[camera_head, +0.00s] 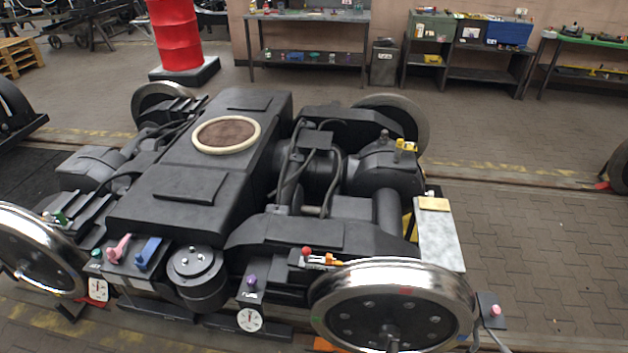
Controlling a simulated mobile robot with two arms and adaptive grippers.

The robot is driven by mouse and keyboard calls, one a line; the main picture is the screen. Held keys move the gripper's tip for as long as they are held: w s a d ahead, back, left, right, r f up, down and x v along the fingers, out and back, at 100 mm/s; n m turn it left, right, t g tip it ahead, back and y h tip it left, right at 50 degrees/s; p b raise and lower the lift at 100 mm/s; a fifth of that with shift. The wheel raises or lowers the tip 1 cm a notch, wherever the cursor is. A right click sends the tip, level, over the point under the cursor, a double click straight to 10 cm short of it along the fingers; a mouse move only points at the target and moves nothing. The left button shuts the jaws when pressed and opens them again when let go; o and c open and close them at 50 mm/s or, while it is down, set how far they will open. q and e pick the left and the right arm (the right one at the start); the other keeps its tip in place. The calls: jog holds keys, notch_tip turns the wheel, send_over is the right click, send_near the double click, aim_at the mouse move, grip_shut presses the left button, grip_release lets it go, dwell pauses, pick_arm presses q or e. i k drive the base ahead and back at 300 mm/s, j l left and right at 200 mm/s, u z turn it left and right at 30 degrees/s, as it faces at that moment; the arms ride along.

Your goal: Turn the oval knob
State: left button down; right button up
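Several small coloured controls sit on the black tram bogie (180,195). A purple knob (251,282) stands on a small black panel above a round white gauge (249,320). A teal knob (96,254) is at the left, beside a pink handle (119,248) and a blue handle (148,251). A pink-red knob (495,310) is on a dark box (488,302) at the right. The knobs are too small to tell surely which one is oval. Neither of my grippers is in view.
Large steel wheels, one at the front right (392,306) and one at the left (35,255), flank the front controls. A red barrel (176,38) and workbenches (308,17) stand behind. Paved floor (545,250) is clear at the right.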

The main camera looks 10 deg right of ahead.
aim_at(496, 311)
jog(key=k+j+z, duration=0.15)
jog(key=k+z, duration=0.15)
jog(key=z, duration=1.3)
